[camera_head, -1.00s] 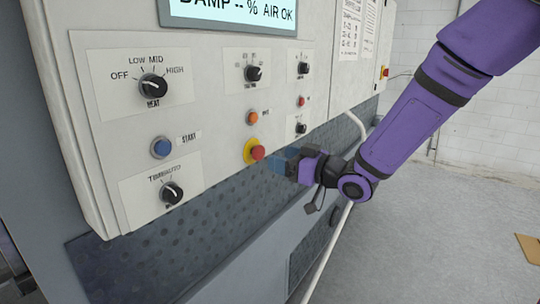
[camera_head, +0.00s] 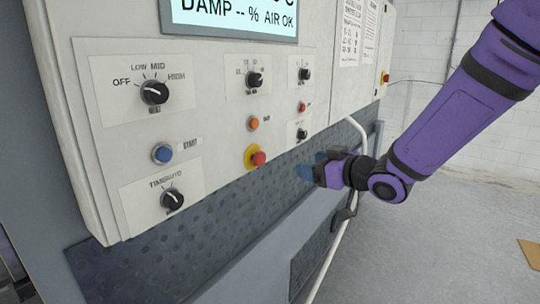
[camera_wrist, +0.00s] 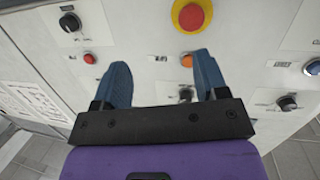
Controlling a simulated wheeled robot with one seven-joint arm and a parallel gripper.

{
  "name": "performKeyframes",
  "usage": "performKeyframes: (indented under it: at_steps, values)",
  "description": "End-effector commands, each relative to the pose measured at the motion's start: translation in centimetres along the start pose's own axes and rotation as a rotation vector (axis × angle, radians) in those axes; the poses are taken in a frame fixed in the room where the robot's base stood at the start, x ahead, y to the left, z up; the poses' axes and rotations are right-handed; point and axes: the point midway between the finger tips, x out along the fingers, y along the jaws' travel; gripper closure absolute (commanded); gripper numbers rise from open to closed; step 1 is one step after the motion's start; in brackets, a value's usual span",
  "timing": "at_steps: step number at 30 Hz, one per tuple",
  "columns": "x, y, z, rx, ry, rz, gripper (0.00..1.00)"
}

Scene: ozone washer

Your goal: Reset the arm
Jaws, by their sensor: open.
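My purple arm comes in from the upper right in the head view. My gripper (camera_head: 306,164) is in front of the lower right part of the control panel (camera_head: 215,125), to the right of the red emergency button (camera_head: 258,158) and apart from it. In the wrist view my gripper (camera_wrist: 162,80) shows two blue fingers spread apart with nothing between them. The panel face lies beyond the fingertips there, with the red button on its yellow base (camera_wrist: 191,15) above the right finger and the orange button (camera_wrist: 186,60) seen between the fingers.
The panel carries a HEAT knob (camera_head: 154,92), a blue START button (camera_head: 162,154), a timer knob (camera_head: 172,199) and several smaller knobs. A display (camera_head: 232,17) is above. A white pipe (camera_head: 332,252) runs down behind my gripper. Open floor (camera_head: 440,240) lies to the right.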

Motion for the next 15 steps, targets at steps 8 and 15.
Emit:
performKeyframes:
  at_steps: [8,15]
  values:
    - [-7.1,4.1,-1.7,-0.039,-0.296,0.333,0.33]
    - [-15.6,4.6,-2.4,0.068,-0.528,0.548,0.33]
